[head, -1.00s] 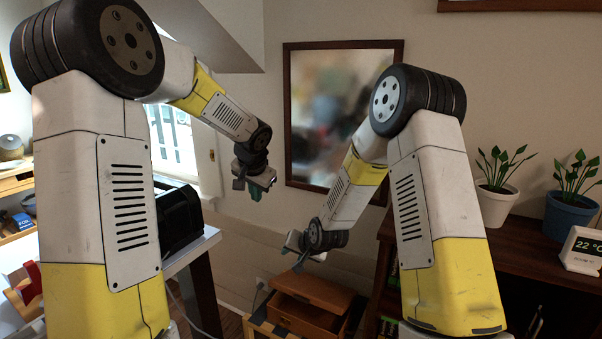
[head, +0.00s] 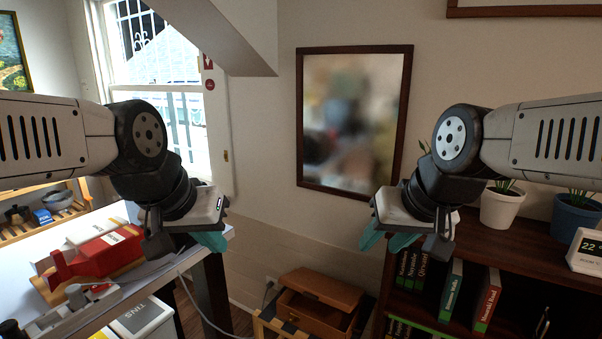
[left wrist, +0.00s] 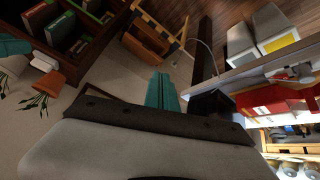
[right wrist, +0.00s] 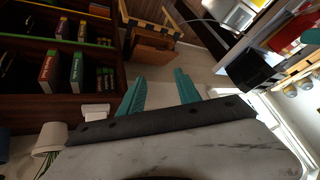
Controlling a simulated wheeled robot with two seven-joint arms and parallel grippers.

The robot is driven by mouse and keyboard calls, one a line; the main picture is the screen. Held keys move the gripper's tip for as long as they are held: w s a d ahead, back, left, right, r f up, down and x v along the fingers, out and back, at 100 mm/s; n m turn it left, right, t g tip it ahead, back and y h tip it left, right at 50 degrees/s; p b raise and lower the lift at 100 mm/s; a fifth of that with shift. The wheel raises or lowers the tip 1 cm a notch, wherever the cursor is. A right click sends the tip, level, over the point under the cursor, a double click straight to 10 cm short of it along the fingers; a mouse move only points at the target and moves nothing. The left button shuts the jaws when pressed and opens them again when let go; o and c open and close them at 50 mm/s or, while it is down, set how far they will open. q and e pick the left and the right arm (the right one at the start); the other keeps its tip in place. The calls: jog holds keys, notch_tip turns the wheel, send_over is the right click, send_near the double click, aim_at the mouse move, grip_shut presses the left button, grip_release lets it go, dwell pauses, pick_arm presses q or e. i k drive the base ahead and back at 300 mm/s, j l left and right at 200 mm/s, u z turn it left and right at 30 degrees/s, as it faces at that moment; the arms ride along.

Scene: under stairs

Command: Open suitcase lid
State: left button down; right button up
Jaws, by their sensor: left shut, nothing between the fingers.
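The brown suitcase (head: 316,305) rests on a low stand by the wall, low in the middle of the head view. Its upper panel (head: 322,287) sits above the front part, and I cannot tell how far the lid is raised. The suitcase also shows at the top of the right wrist view (right wrist: 152,50) and of the left wrist view (left wrist: 146,40). My left gripper (head: 212,240) is shut and empty, above and left of it. My right gripper (head: 388,238) is open and empty, above and right of it. Neither touches the suitcase.
A white table (head: 215,240) with a red item (head: 100,255) stands at the left. A dark bookshelf (head: 500,262) with books, plants and a clock (head: 585,252) stands at the right. The space between my grippers is clear.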

aim_at(315, 285)
jog(key=i+j+z, duration=0.5)
jog(key=z, duration=0.15)
jog(key=i+j+z, duration=0.15)
jog(key=j+z, duration=0.2)
jog(key=j, duration=0.15)
